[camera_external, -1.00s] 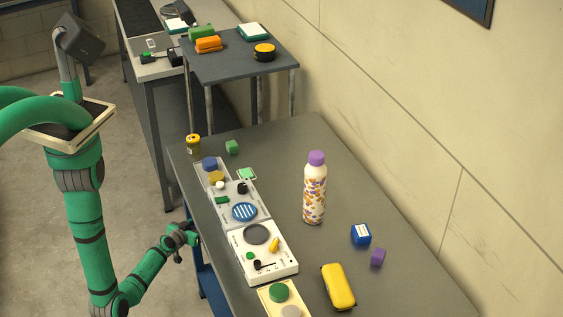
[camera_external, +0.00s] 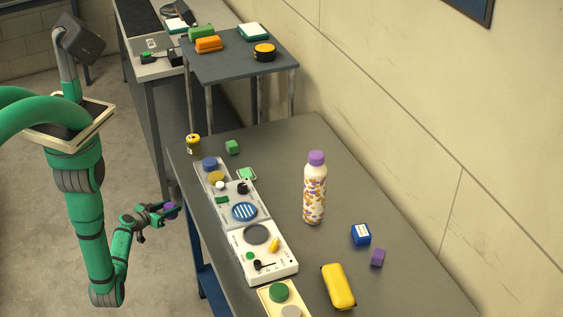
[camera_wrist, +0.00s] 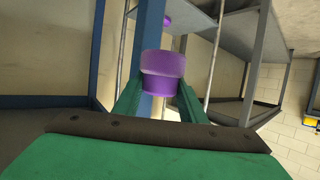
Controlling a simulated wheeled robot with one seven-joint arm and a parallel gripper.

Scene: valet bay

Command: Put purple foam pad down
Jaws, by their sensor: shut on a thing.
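My gripper (camera_external: 169,208) is shut on a purple pad (camera_external: 172,210), in the air to the left of the long grey table (camera_external: 300,150), beside its left edge. In the wrist view the purple pad (camera_wrist: 162,68) sits between the two green fingers and looks rounded, lighter on top and darker below. A small purple block (camera_external: 378,257) lies on the table at the right, apart from my gripper. Part of the held pad is hidden by the fingers.
Panels with round pads and knobs (camera_external: 262,237) line the table's left side. A patterned bottle (camera_external: 315,188), a blue box (camera_external: 361,235), a yellow case (camera_external: 338,287) and a green cube (camera_external: 232,147) stand on it. The table's middle has bare room.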

